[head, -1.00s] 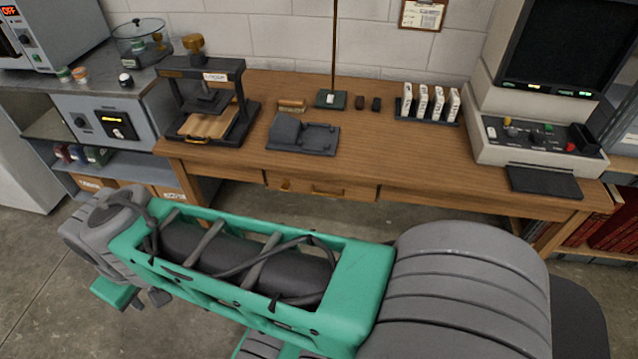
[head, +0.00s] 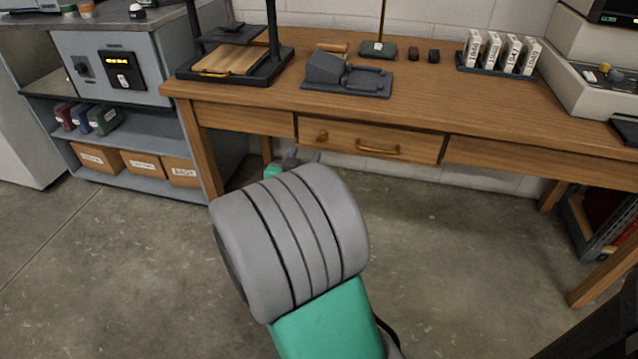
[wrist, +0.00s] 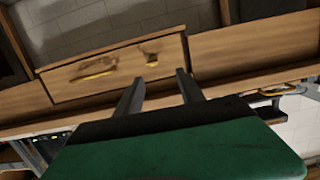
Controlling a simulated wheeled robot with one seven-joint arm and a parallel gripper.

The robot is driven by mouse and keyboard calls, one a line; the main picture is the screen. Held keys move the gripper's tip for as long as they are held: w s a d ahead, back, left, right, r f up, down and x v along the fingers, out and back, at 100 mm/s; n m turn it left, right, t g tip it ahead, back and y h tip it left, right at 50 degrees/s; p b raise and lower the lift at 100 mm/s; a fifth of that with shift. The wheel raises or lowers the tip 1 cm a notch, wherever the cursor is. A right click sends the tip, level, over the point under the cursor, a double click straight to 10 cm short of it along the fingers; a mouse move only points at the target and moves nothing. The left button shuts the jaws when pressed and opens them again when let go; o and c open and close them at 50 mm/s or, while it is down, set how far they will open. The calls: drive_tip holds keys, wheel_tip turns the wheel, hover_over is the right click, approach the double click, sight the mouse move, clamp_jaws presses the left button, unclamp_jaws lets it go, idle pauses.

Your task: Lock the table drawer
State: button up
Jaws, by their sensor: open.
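The table drawer (head: 345,147) is in the front of the wooden table and looks closed, or nearly so. Its front carries a round brass lock knob (head: 322,136) on the left and a brass pull handle (head: 378,149) to the right. In the wrist view, which appears turned over, the drawer (wrist: 120,72) shows its handle (wrist: 95,68) on the left and the knob (wrist: 151,60) on the right. My gripper (wrist: 158,84) is open and empty, its two fingers pointing at the drawer near the knob, apparently apart from it. In the head view my arm mostly hides the gripper.
A shelf unit (head: 145,125) stands left. The floor (head: 450,250) before the table is clear.

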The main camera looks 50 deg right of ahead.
sight(320, 142)
drive_tip(key=shift+t+h, duration=0.3)
drive_tip(key=shift+h, duration=0.5)
drive_tip(key=d, duration=0.3)
drive_tip(key=w+d+f+b, duration=0.1)
drive_tip(key=d, duration=0.2)
drive_tip(key=w+d+f+b, duration=0.1)
drive_tip(key=d, duration=0.2)
drive_tip(key=shift+f, duration=0.15)
drive_tip(key=shift+c, duration=0.4)
clamp_jaws()
